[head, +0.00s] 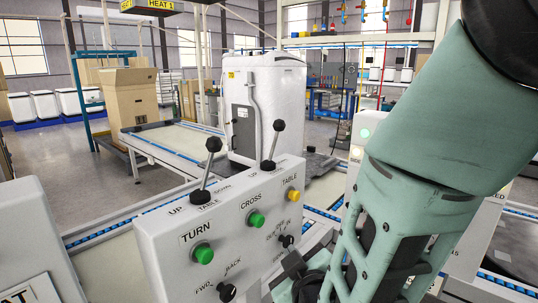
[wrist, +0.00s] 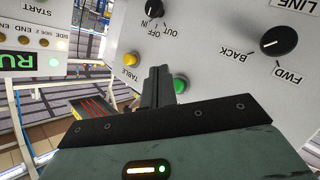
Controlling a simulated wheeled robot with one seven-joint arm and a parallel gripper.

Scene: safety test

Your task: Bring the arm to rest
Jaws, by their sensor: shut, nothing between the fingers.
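My gripper (head: 290,265) is low in the head view, in front of the lower right part of a white control panel (head: 160,245). In the wrist view my gripper (wrist: 158,72) has its dark fingers together, with nothing between them. The fingertips point at the panel face, close to a green button (wrist: 181,85) and a yellow button (wrist: 131,58). I cannot tell whether they touch the panel. My green arm fills the right side of the head view and hides what is behind it.
The panel has two black-knobbed levers (head: 213,146) (head: 278,126) on top, green buttons (head: 203,253) (head: 257,219) and rotary knobs (head: 227,292). A wrapped white appliance (head: 265,105) stands behind on a conveyor. Another panel with lit signs (wrist: 40,62) shows in the wrist view. Open floor lies at left.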

